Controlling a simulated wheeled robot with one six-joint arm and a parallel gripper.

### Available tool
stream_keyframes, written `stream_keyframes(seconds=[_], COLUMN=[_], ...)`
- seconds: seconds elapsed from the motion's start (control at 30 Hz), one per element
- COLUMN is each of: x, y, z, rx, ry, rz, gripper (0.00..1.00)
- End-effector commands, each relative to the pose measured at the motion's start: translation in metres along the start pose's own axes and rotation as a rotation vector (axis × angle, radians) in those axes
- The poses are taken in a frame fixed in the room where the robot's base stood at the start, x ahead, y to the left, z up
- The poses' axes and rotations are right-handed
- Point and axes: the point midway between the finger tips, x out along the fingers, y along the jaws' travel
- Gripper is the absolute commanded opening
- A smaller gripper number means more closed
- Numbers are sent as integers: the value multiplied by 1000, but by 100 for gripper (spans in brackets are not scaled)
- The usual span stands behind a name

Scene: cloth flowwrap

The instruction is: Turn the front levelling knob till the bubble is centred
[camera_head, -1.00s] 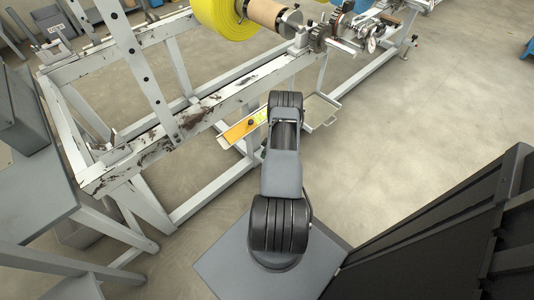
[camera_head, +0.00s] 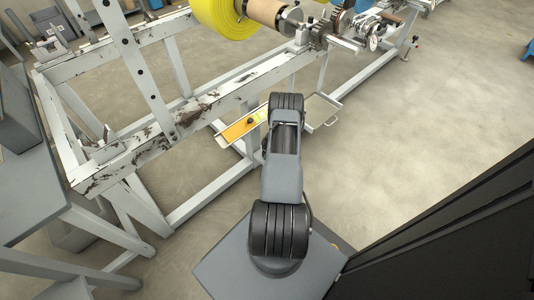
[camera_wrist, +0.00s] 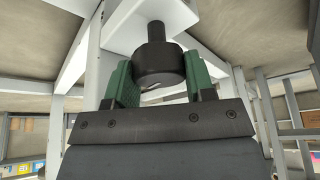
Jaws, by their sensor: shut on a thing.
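A dark round knob (camera_wrist: 157,60) hangs on a short stem under a pale frame part in the wrist view. My gripper (camera_wrist: 158,78) is below it, its two green-padded fingers closed against the knob's left and right sides. In the head view, my arm hides the gripper and the knob. An orange-yellow strip (camera_head: 238,129) with a small dark spot lies on a low tray beside the frame, partly behind my arm. I cannot make out a bubble or its position.
The worn white machine frame (camera_head: 205,108) crosses the head view, with a yellow roll (camera_head: 222,18) above it. A grey bench (camera_head: 30,195) stands at the left and a black panel (camera_head: 460,225) at the right. Open floor (camera_head: 410,140) lies right of my arm.

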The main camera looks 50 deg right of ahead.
Motion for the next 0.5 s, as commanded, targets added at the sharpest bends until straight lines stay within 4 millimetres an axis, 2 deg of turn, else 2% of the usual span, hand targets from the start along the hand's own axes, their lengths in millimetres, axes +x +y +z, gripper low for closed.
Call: stream_keyframes(seconds=[0.43,0.47,0.5], x=[0,0,0], y=[0,0,0], z=[-2,-2,-2], rx=[-11,-11,-11], ry=[2,2,2], rz=[-5,-5,-4], gripper=[26,50,54])
